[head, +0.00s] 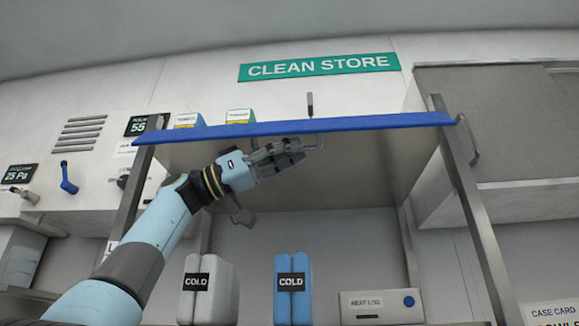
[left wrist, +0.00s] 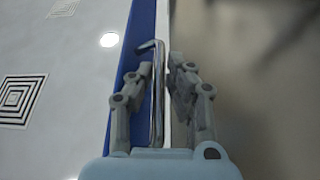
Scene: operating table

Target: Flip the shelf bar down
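The blue shelf edge (head: 215,132) runs across the upper middle of the head view. A small grey upright piece (head: 310,105) stands above it. A thin bent metal bar (head: 320,142) hangs just below the edge, beside my left gripper (head: 303,150). In the left wrist view, the blue edge (left wrist: 132,60) lies behind my left gripper (left wrist: 160,65). The chrome bar (left wrist: 157,100) runs lengthwise between the two fingers, its bent end pointing left. Narrow gaps show on both sides of it, so the fingers look partly open around it. Contact cannot be told. My right gripper is out of view.
Small boxes (head: 240,116) stand on the shelf. A white COLD box (head: 222,292), a blue COLD box (head: 292,262) and a heat log unit (head: 382,305) stand below. Metal posts (head: 472,210) flank the shelf. Space right of the gripper under the shelf is clear.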

